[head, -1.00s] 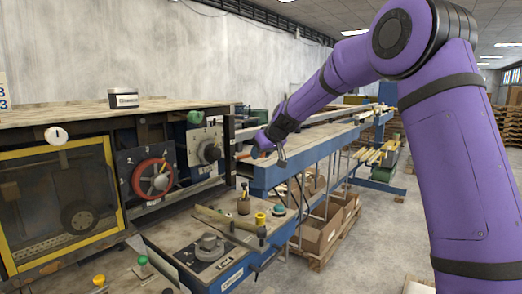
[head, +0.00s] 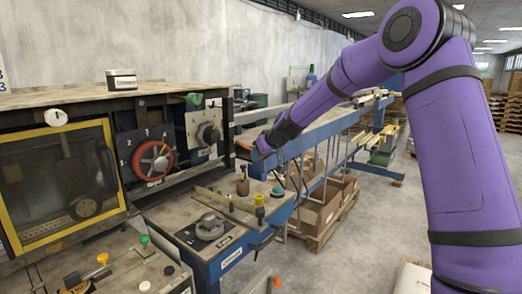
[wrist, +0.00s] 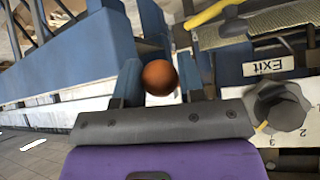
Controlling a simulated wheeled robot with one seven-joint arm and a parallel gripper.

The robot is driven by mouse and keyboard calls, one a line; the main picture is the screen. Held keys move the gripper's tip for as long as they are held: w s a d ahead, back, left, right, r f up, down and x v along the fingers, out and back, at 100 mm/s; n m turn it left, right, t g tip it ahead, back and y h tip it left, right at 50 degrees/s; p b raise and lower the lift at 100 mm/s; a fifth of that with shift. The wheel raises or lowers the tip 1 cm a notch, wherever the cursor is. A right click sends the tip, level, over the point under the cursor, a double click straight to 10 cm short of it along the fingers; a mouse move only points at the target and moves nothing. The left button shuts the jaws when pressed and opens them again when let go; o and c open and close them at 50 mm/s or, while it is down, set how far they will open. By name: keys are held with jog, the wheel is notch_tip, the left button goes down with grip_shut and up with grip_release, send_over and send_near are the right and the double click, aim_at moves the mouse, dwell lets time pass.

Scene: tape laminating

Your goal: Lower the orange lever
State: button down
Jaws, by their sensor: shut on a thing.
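The orange lever's round knob (wrist: 160,77) shows in the wrist view between the two blue-grey fingers of my gripper (wrist: 161,85). My gripper is shut on the knob. The lever's shaft is hidden. In the head view my gripper (head: 262,147) is at the near end of the blue conveyor frame, just right of the machine's dial panel. A small orange patch (head: 243,145) shows by its tip, but the grip itself is too small to make out there.
A grey knob (wrist: 282,104) beside an "Exit" label is right of my gripper in the wrist view. The machine has a red dial wheel (head: 152,160) and a yellow-framed window (head: 112,178). A control table (head: 172,222) stands in front. Open floor (head: 350,240) lies to the right.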

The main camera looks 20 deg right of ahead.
jog(key=shift+f, duration=0.3)
jog(key=c, duration=0.8)
grip_release()
jog(key=shift+w+d, duration=0.1)
jog(key=shift+o, duration=0.2)
jog(key=shift+r, duration=0.1)
jog(key=v, duration=1)
jog(key=shift+s+r, duration=0.2)
jog(key=shift+s, duration=0.1)
